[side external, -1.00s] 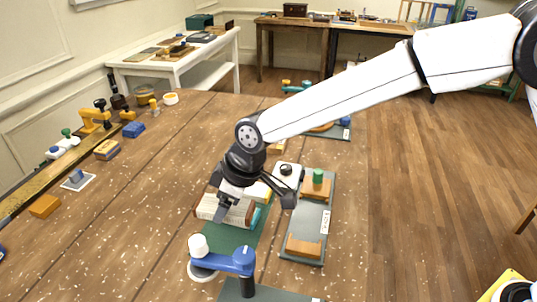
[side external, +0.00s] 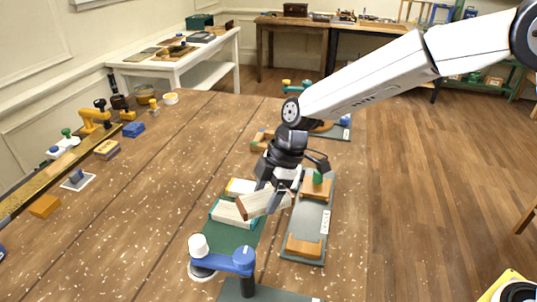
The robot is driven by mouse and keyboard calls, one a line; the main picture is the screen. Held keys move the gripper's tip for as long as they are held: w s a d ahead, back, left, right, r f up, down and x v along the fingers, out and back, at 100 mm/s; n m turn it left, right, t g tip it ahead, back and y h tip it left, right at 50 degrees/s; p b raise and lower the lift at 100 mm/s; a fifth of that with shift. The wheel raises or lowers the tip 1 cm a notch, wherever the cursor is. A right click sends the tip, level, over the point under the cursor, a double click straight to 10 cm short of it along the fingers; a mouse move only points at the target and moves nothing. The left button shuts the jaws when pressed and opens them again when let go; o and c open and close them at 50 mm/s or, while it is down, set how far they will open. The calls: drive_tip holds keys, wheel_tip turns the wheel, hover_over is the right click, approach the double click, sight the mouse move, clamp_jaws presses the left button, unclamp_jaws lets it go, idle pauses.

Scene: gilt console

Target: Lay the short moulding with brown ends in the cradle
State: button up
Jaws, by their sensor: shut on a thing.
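The short moulding (side external: 264,203), cream with brown ends, is in my gripper (side external: 272,190). The jaws are shut on it, and it appears to be held above the table; its near brown end faces left. The probable cradle is a grey plate (side external: 311,222) with a wooden block at each end, just right of the moulding. Its far block (side external: 316,189) carries a green knob, and its near block (side external: 303,247) is bare. My gripper is left of the far block. The moulding's height above the plate is hard to judge.
Other mouldings, one with teal ends (side external: 232,214) and one with yellow (side external: 240,187), lie on a green mat (side external: 236,241). A blue-armed fixture (side external: 238,262) with a white knob stands in front. The table's left middle is clear.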

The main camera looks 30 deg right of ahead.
sight(308, 226)
drive_tip(key=s+d+n+g+h, duration=0.1)
drive_tip(key=s+d+n+g, duration=0.2)
drive_tip(key=d+n, duration=0.6)
drive_tip(key=shift+r+n+g, duration=0.2)
drive_tip(key=shift+n+g, duration=0.1)
drive_tip(key=shift+n, duration=0.2)
drive_tip(key=shift+s+d+f, duration=0.1)
drive_tip(key=shift+f, duration=0.1)
drive_tip(key=shift+f, duration=3.55)
drive_tip(key=shift+f, duration=0.25)
drive_tip(key=o, duration=1.2)
